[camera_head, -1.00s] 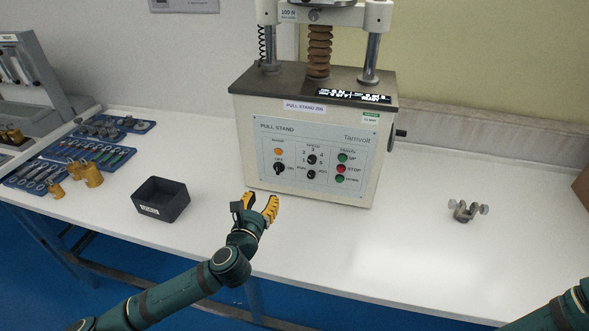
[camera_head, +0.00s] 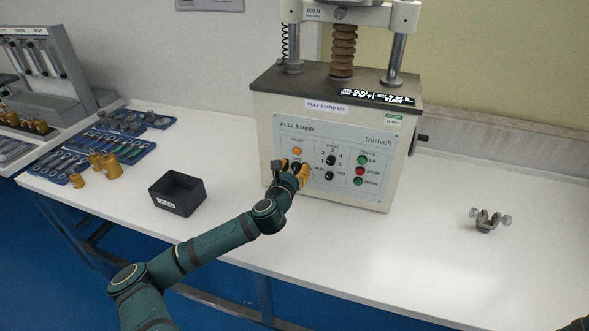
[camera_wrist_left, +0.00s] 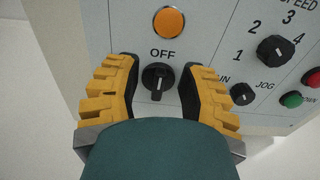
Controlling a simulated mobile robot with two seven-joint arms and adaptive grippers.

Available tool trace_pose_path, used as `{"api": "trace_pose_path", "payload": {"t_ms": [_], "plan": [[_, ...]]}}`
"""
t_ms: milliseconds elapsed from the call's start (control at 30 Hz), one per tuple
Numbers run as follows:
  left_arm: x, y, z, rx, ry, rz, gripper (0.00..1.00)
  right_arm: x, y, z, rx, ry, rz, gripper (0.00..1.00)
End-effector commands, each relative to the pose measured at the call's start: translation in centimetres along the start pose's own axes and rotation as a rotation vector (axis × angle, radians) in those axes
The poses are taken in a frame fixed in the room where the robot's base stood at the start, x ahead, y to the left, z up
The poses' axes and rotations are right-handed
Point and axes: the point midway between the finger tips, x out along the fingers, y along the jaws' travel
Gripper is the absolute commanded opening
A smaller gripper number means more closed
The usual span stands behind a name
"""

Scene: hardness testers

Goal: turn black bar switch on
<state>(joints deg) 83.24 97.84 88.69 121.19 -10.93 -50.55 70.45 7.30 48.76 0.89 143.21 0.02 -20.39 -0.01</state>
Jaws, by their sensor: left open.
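The black bar switch (camera_wrist_left: 158,82) is a round black knob with a raised bar on the machine's front panel. The word OFF is printed above it, and the bar stands roughly upright in the left wrist view. My left gripper (camera_wrist_left: 157,70) is open, with one yellow finger on each side of the switch. Contact between fingers and switch cannot be made out. In the head view my left gripper (camera_head: 294,170) is at the panel's lower left and mostly covers the switch. My right gripper is not in view.
An orange lamp (camera_wrist_left: 169,22) sits above the switch. The speed knob (camera_wrist_left: 276,49) and jog knob (camera_wrist_left: 242,93) are to its right, with green and red buttons beyond. A black bin (camera_head: 178,193) stands left of the pull stand (camera_head: 335,115). The table front is clear.

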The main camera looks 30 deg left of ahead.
Motion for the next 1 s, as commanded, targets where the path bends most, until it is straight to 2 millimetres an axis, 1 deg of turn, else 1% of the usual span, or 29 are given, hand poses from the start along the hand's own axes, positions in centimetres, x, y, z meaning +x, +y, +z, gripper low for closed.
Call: {"api": "trace_pose_path", "payload": {"t_ms": [233, 267, 300, 367, 400, 767, 1000], "plan": [[0.10, -0.02, 0.03, 0.000, 0.000, -0.001, 0.40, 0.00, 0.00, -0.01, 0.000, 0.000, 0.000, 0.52], [0.10, -0.02, 0.03, 0.000, 0.000, -0.001, 0.43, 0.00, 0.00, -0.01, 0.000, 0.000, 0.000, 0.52], [0.09, -0.02, 0.03, 0.000, 0.000, -0.001, 0.29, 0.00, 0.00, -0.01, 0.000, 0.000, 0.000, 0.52], [0.09, -0.02, 0.03, 0.000, 0.000, -0.001, 0.08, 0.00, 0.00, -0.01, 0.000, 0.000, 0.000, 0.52], [0.08, -0.02, 0.03, 0.000, 0.000, -0.001, 0.00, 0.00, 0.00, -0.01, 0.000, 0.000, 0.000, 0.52], [0.09, -0.02, 0.06, 0.006, -0.001, -0.001, 0.00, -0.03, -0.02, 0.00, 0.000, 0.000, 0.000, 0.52], [0.10, -0.11, 0.16, 0.076, -0.001, -0.001, 0.00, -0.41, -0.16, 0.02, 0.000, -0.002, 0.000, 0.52]]}}
